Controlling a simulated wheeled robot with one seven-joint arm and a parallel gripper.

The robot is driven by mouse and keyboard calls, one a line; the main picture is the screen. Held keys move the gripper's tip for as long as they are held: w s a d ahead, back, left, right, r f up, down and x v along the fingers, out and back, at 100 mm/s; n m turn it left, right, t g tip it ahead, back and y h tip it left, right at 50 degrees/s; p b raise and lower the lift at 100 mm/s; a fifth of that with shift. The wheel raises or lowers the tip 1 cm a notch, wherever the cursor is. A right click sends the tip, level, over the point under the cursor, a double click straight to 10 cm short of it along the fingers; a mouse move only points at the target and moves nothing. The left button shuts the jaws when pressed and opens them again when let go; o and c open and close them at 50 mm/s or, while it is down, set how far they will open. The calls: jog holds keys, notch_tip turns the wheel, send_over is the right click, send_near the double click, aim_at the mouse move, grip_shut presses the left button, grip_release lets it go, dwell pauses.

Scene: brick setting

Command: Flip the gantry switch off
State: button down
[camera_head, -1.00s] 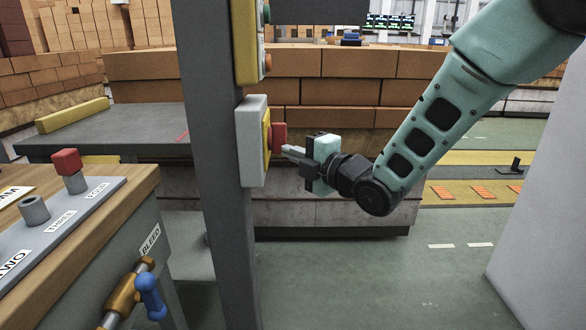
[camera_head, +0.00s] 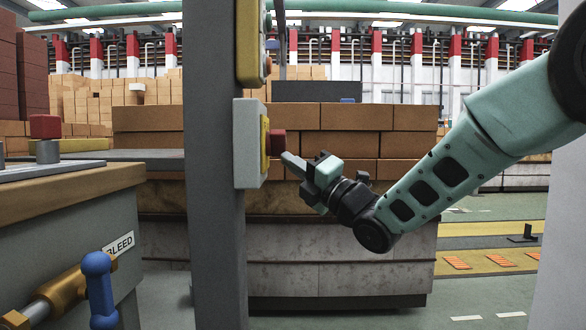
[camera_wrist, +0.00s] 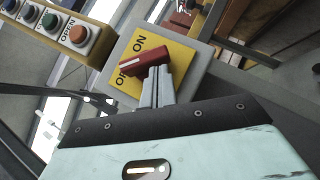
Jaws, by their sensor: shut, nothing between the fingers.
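The switch box (camera_head: 249,145) is grey with a yellow face and sits on a grey post. Its red handle (camera_head: 277,143) sticks out to the right. In the wrist view the red handle (camera_wrist: 143,58) lies slantwise across the yellow plate (camera_wrist: 150,42).
A push-button box (camera_wrist: 60,25) with several coloured buttons is beside the switch box. The post (camera_head: 214,200) stands left of my gripper. A console (camera_head: 70,205) with a blue-handled valve (camera_head: 98,285) is at the left. Stacked bricks (camera_head: 350,117) stand behind.

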jog(key=shift+w+f+n+g+y+b, duration=0.2)
jog(key=shift+n+y+b, duration=0.3)
jog(key=shift+b, duration=0.4)
jog(key=shift+w+f+n+g+y+b, duration=0.15)
jog(key=shift+n+y+b, duration=0.35)
jog(key=shift+b, duration=0.4)
jog(key=shift+n, duration=0.3)
jog(key=shift+r+b, duration=0.25)
jog(key=shift+b, duration=0.2)
jog(key=shift+f, duration=0.15)
